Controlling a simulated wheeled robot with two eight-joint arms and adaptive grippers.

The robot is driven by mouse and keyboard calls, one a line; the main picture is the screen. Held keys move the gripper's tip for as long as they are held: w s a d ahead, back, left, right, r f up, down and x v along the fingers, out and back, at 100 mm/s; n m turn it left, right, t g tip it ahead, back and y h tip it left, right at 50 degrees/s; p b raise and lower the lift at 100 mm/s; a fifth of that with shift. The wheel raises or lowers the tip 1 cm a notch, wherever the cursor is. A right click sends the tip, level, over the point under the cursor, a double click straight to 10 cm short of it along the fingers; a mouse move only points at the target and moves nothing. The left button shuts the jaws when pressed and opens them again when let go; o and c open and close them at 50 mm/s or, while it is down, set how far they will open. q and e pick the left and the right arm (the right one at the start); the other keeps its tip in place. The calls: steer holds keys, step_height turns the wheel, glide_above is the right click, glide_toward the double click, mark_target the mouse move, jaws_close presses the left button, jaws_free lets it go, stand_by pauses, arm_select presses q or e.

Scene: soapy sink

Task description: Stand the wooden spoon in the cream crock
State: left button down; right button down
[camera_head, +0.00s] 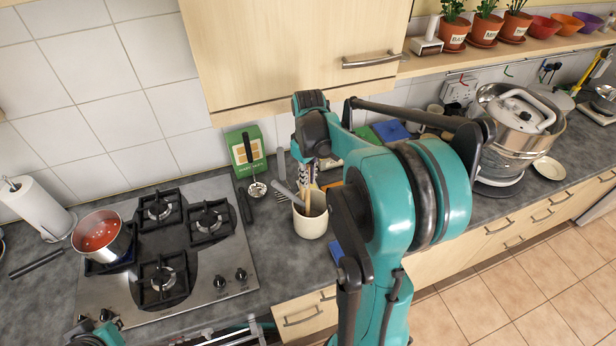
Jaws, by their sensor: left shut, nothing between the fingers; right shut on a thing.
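The cream crock (310,225) stands upright on the dark counter, right of the hob. The wooden spoon (307,203) shows as a thin brown handle at the crock's mouth, directly below my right gripper (308,178). My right gripper is shut on the spoon and points down over the crock. The spoon's lower part is hidden by the crock wall.
A grey utensil (286,193) leans beside the crock. A pan of red sauce (101,236) sits on the hob (205,265). My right arm hides the counter to the right.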

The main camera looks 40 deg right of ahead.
steer(key=shift+f+b, duration=0.8)
steer(key=shift+f, duration=0.45)
steer(key=shift+c, duration=1.5)
jaws_free()
steer(key=shift+r, duration=0.2)
steer(key=shift+r+p, duration=0.6)
steer(key=shift+r, duration=0.25)
